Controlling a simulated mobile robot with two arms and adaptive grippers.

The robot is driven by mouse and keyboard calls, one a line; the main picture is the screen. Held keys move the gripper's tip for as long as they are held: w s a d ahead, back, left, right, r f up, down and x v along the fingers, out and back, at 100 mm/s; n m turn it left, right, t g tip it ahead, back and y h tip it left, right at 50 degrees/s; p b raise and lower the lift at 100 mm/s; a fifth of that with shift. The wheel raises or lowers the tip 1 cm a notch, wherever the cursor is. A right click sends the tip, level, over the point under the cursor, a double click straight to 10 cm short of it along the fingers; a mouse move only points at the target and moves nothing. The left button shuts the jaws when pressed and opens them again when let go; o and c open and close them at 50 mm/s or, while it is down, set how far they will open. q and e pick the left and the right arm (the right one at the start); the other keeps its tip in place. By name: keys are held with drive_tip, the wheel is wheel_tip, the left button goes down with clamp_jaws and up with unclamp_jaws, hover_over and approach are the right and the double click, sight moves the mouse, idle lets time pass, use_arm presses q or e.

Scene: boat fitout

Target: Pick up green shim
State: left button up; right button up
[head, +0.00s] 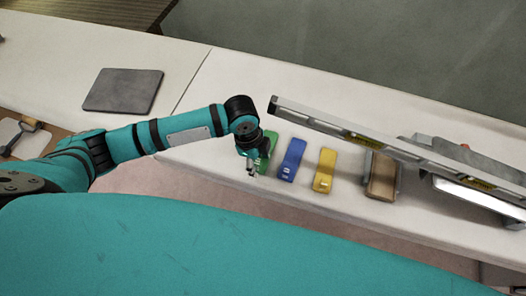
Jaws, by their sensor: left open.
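The green shim (265,151) lies on the white bench, leftmost in a row of coloured shims. My left gripper (252,170) is over its left side, pointing down, and hides part of it. The gripper is open; I cannot tell whether its fingers touch the shim. A blue shim (291,160) lies just to the right of the green one, and a yellow shim (325,170) to the right of that. My right gripper is not in view.
A long metal level (330,124) extends above the row of shims towards the right. A brown block (382,176) lies right of the yellow shim. A dark grey mat (124,91) lies on the bench at the left. The bench between mat and shims is largely clear.

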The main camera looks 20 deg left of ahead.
use_arm(q)
drive_tip(key=shift+f, duration=0.2)
clamp_jaws()
idle(0.3)
